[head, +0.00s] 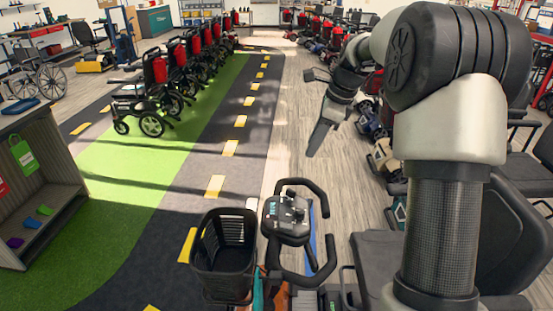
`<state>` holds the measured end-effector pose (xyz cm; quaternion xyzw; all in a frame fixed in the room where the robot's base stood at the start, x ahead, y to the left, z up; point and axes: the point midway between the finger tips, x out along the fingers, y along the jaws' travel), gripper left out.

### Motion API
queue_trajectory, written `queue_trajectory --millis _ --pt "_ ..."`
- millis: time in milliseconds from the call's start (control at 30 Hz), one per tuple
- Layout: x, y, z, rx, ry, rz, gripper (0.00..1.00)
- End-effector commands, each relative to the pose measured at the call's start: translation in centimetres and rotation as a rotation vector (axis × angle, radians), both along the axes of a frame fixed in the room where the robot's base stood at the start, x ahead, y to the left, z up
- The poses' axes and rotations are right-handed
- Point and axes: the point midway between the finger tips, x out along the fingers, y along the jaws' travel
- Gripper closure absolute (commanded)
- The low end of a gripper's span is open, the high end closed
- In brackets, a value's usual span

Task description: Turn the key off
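A mobility scooter's control console (286,214) sits at the lower middle of the head view, between black loop handlebars (306,189). Small dark and pale parts show on the console, but I cannot make out which is the key or how it is turned. My gripper (316,143) hangs above and beyond the console, pointing down, clear of it. I see it from the side, so its finger gap is hidden and nothing shows held in it.
A black basket (224,256) is at the console's left. A dark seat (382,262) lies to the right, partly behind my arm. Wheelchairs (152,98) line the green and grey lane at left. A wooden shelf unit (40,190) stands at far left. The lane between is open floor.

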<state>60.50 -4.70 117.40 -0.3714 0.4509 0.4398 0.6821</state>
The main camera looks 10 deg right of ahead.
Motion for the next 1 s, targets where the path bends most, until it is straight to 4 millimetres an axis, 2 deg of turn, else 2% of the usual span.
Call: queue_trajectory --millis 33,100,200,367,567,1000 --pt "1.5 -0.7 -2.3 0.043 0.037 -0.085 0.69" --pt "2.9 -1.3 -4.1 0.088 0.075 -0.184 0.69" --pt "4.1 -1.9 -5.7 0.132 0.113 -0.280 0.69" --pt "4.8 -2.0 -7.2 0.156 0.136 -0.333 0.69" --pt "5.3 -0.9 -10.2 0.156 0.138 -0.333 0.69" --pt "7.0 2.4 -18.9 0.154 0.136 -0.330 0.69"
